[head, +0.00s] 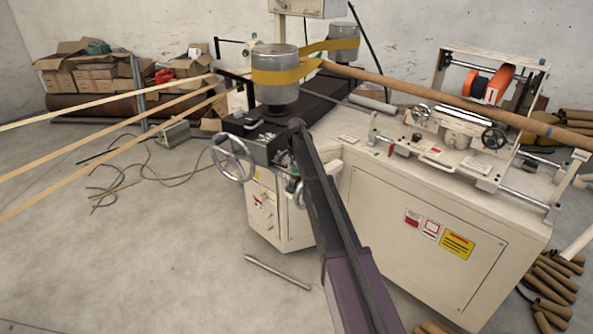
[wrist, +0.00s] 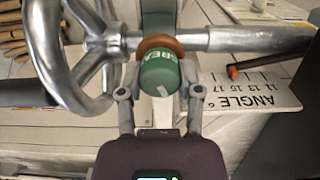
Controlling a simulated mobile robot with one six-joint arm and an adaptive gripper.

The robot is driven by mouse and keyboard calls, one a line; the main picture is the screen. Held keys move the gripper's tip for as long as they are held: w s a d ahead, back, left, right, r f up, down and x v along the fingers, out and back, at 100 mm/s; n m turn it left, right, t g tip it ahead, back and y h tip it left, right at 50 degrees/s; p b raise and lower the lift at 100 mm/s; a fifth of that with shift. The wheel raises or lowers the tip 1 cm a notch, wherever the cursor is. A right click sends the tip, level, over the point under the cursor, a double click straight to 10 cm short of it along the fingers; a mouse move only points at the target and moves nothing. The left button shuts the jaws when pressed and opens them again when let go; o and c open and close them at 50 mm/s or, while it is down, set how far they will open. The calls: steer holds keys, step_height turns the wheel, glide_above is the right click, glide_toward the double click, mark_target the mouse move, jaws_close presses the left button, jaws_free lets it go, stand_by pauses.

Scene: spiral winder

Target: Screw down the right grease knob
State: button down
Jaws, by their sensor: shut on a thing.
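A green grease knob (wrist: 158,73) with white lettering shows in the middle of the wrist view, below an orange-brown ring (wrist: 160,44) and a metal shaft. My gripper (wrist: 157,88) is shut on this knob, with one finger on each side of it. The lower part of the knob lies between the fingers. No second grease knob shows in the wrist view, and I cannot tell from it whether this is the right one. In the head view my arm reaches to the winder's near left end, and the gripper's hold on the knob cannot be made out there.
A metal handwheel (wrist: 75,50) stands close to the left of my gripper, and its shaft crosses above the knob. An angle scale plate (wrist: 245,92) lies to the right. In the head view, the winder's white cabinet (head: 385,225) stands right of my arm; open floor lies left.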

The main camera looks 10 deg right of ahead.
steer(key=shift+m, duration=0.5)
steer(key=shift+c, duration=1.3)
jaws_free()
steer(key=shift+w, duration=0.1)
steer(key=shift+r, duration=0.1)
